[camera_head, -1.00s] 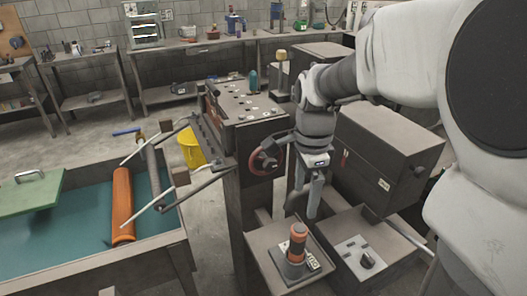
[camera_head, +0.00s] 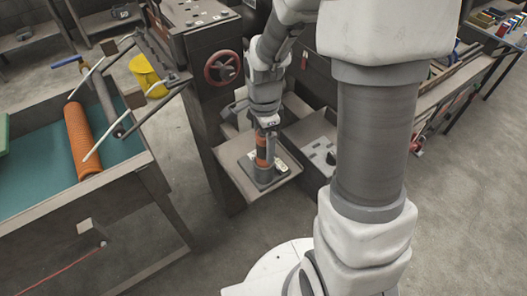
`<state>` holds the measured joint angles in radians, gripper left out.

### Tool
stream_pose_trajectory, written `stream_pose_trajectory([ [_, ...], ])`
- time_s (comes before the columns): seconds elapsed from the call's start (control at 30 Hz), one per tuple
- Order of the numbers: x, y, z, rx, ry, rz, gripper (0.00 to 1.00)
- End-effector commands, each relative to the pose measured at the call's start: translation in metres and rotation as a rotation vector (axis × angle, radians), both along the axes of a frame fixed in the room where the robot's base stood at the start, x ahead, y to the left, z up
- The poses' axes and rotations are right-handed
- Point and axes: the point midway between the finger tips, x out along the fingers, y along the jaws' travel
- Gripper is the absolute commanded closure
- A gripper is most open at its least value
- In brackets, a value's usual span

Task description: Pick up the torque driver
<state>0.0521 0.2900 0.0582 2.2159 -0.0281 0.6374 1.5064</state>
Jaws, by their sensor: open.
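The torque driver (camera_head: 261,158), as I take it, is an orange and dark upright tool standing in a dark base on a small grey shelf (camera_head: 229,174). My gripper (camera_head: 266,133) points down over its top end. The jaws are open. The driver's top is partly hidden by the gripper, and I cannot tell whether the fingers touch it.
A red handwheel (camera_head: 222,67) on a grey machine stands behind and left of the shelf. A grey control box (camera_head: 318,155) sits just right of it. A bench with a green top and an orange mesh roll (camera_head: 83,138) is at left.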

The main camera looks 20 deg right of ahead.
Motion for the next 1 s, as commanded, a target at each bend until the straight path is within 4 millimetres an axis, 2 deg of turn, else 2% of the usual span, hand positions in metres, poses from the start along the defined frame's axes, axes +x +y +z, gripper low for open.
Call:
stream_pose_trajectory([
  [0.1,-0.0004,-0.0003,-0.0107,0.000,0.001,-0.001,0.14],
  [0.37,0.0001,-0.0003,-0.0116,0.000,-0.001,-0.001,0.16],
  [0.83,0.0002,-0.0003,-0.0113,0.000,-0.001,-0.001,1.00],
  [1.0,0.0008,-0.0002,-0.0105,0.000,-0.003,-0.001,1.00],
])
